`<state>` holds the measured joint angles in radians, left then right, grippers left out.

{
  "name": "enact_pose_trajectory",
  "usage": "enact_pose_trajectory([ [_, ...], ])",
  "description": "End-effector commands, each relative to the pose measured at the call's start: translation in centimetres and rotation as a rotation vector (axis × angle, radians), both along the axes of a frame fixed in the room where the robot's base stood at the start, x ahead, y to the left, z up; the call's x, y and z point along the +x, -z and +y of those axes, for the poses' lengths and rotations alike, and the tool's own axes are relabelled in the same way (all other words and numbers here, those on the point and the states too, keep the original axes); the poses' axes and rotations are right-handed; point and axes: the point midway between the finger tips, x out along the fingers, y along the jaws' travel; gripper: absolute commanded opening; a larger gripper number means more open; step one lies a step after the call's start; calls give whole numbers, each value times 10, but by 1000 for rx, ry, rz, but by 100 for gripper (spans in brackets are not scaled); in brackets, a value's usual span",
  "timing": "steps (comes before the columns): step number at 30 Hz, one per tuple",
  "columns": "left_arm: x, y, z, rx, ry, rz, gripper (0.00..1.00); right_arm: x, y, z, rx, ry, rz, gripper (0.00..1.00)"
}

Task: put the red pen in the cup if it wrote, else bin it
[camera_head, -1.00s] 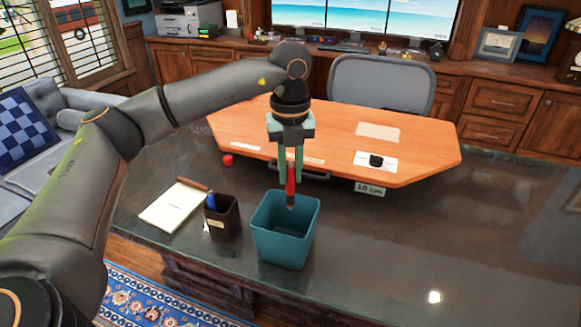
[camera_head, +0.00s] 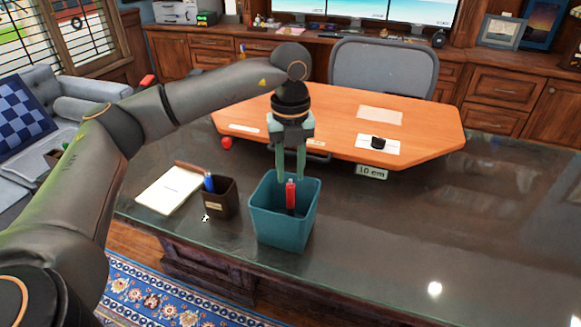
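The red pen (camera_head: 291,196) is upright inside the teal bin (camera_head: 275,228), its lower part within the bin's walls. Whether it touches the bin's floor cannot be told. My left gripper (camera_head: 290,178) points down just above the bin, fingers apart, and the pen's top is at or just below the fingertips. The dark brown cup (camera_head: 222,203) stands left of the bin with a blue pen (camera_head: 209,182) in it. A white notepad (camera_head: 168,191) lies left of the cup; any writing on it is too small to read. My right gripper is out of view.
The dark desk's right side is clear.

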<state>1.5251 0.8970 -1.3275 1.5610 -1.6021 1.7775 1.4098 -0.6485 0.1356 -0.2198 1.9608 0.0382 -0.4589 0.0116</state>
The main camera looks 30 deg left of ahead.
Motion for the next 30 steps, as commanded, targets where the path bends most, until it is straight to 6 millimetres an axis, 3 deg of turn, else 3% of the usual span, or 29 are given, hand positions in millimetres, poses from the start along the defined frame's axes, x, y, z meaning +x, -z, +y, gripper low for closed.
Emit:
enact_pose_trajectory([
  [6, 0, 0, 0, 0, 0, 0, 57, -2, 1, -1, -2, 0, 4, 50],
  [16, 1, -6, 0, -1, -1, -2, 57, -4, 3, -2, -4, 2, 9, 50],
  [20, 1, -26, 0, -2, -1, -4, 57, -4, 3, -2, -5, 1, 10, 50],
  [30, 1, -99, 0, -2, -1, -3, 57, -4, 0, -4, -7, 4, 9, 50],
])
